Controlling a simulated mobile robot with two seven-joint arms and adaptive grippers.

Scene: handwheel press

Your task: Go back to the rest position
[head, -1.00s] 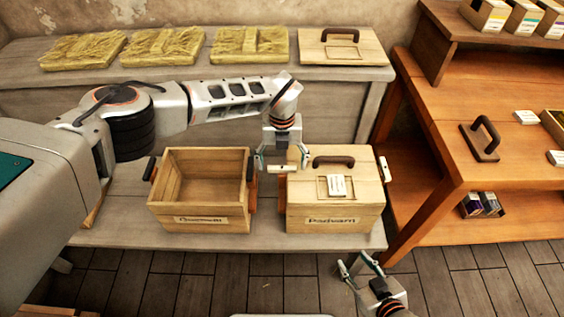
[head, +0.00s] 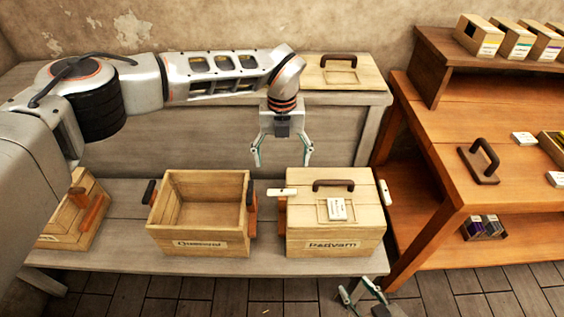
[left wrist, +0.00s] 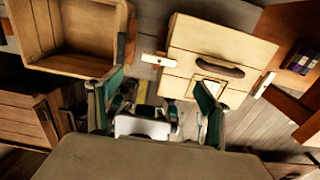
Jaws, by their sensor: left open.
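My left gripper (head: 282,158) hangs open and empty in the head view, above and behind the gap between two wooden boxes. Its spread green-padded fingers also show in the left wrist view (left wrist: 155,88). The closed box (head: 335,236) with a dark lid handle and a white card on its lid stands to the right of the gap. The open box (head: 200,238) stands to the left and looks empty. My right gripper (head: 360,292) shows at the bottom edge with its fingers apart and nothing between them; the rest is cut off.
Another box (head: 85,210) stands at the left, partly behind my arm. A wooden lid (head: 370,75) lies on the rear bench. An orange-brown table (head: 510,150) at the right carries a dark handle (head: 478,161), cards and small boxes. The lower bench front (head: 120,240) is clear.

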